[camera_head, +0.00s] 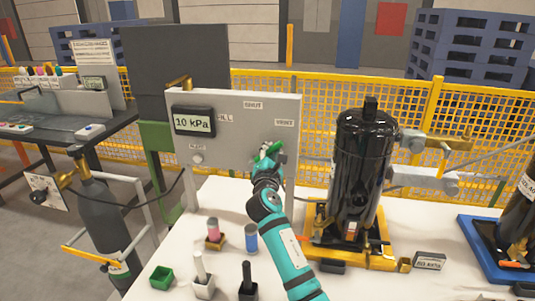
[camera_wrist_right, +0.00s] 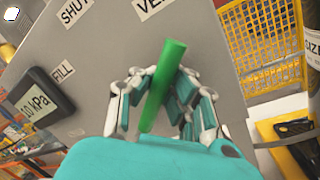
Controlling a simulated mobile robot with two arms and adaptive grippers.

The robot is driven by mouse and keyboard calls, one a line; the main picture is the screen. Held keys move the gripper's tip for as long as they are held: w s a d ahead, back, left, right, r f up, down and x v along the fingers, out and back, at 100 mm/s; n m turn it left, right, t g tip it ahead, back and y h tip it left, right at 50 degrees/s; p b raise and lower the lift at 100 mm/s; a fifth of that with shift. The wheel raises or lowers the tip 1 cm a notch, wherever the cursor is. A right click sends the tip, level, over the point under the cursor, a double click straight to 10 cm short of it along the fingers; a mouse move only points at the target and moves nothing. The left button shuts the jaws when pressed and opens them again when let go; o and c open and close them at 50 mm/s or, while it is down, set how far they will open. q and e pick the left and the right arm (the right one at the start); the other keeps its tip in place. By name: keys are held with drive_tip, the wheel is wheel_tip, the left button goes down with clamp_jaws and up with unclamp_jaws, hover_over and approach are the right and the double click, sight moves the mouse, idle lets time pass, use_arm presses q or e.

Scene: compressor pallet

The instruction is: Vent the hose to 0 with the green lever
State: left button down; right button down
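The green lever (camera_head: 268,149) is on the upright grey panel (camera_head: 238,110), below and left of the VENT label (camera_head: 285,122). The SHUT label (camera_head: 253,105) is above it and the FILL label is to its left. The display (camera_head: 194,121) reads 10 kPa. My right gripper (camera_head: 266,161) is at the lever. In the right wrist view the lever (camera_wrist_right: 163,85) stands tilted between my right gripper's fingers (camera_wrist_right: 160,90), which look closed in on it from both sides. The lever's pivot is hidden. My left gripper is not in view.
A black tank (camera_head: 362,165) stands on a yellow base right of the panel. Small holders with a pink cylinder (camera_head: 213,228), a blue cylinder (camera_head: 251,236) and other pieces are on the white table left of my arm. A grey gas bottle (camera_head: 105,215) stands at the left.

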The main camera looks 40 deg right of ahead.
drive_tip(key=shift+s+f+m, duration=0.1)
drive_tip(key=shift+f+m, duration=0.2)
drive_tip(key=shift+f, duration=0.4)
drive_tip(key=c, duration=2)
unclamp_jaws()
drive_tip(key=o, duration=0.7)
drive_tip(key=shift+s+a+r, duration=0.2)
drive_tip(key=shift+a+r, duration=0.1)
drive_tip(key=shift+r, duration=0.15)
drive_tip(key=shift+o, duration=0.3)
drive_tip(key=shift+d, duration=0.15)
drive_tip(key=shift+w+d, duration=0.1)
drive_tip(key=v, duration=1.2)
